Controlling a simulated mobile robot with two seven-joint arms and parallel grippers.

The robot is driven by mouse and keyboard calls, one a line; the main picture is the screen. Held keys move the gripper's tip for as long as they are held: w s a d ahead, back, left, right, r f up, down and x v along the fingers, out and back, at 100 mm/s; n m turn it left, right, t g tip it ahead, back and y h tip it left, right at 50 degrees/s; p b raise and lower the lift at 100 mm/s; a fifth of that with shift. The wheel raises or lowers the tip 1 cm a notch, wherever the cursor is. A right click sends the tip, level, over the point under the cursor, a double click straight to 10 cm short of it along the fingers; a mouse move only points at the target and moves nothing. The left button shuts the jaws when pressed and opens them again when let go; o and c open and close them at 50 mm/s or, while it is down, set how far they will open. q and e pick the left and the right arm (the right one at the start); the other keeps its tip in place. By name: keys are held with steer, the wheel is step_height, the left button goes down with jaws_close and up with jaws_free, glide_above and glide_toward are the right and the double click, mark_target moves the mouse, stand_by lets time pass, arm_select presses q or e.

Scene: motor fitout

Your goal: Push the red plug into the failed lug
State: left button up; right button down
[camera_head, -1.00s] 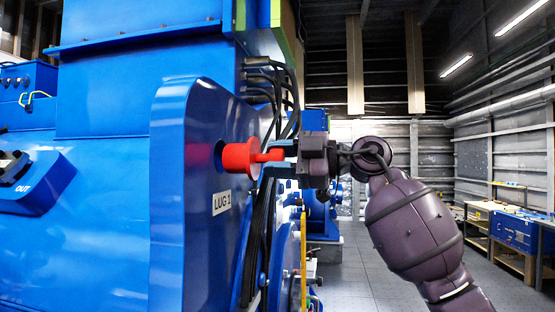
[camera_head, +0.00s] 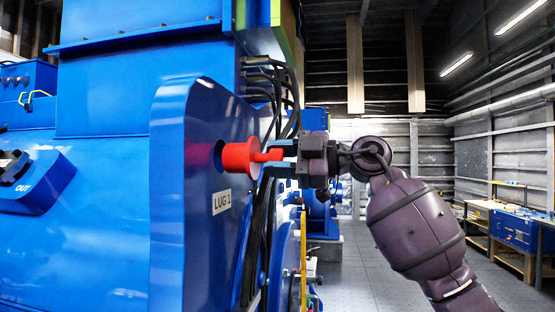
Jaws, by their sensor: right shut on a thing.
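The red plug (camera_head: 238,157) is a short cylinder with a thin handle pointing right. It is at the dark round hole (camera_head: 219,154) in the blue motor plate, above the label LUG 1 (camera_head: 222,202). The plug hides most of the hole, so I cannot tell how deep it sits. My right gripper (camera_head: 277,157) comes in from the right and is shut on the handle of the plug, with one finger above and one below. My left gripper is not in view.
The large blue motor body (camera_head: 105,195) fills the left side. An OUT panel (camera_head: 30,182) juts out at the far left. Black cables (camera_head: 284,95) hang just behind my right gripper. A yellow bar (camera_head: 303,260) stands below it.

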mark_target(256, 159)
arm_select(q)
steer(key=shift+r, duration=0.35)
arm_select(e)
steer(key=shift+w+a, duration=0.2)
steer(key=shift+a, duration=0.8)
steer(key=shift+w+a, duration=0.2)
steer(key=shift+a, duration=0.8)
steer(key=shift+w+a, duration=0.15)
steer(key=shift+a, duration=0.8)
steer(key=c, duration=0.6)
jaws_free()
steer(key=shift+c, duration=0.2)
steer(key=shift+d, duration=0.15)
steer(key=d, duration=0.3)
steer(key=s+d+b, duration=0.1)
steer(key=d, duration=0.3)
steer(key=s+d+b, duration=0.1)
steer(key=d, duration=0.2)
steer(key=shift+d, duration=0.15)
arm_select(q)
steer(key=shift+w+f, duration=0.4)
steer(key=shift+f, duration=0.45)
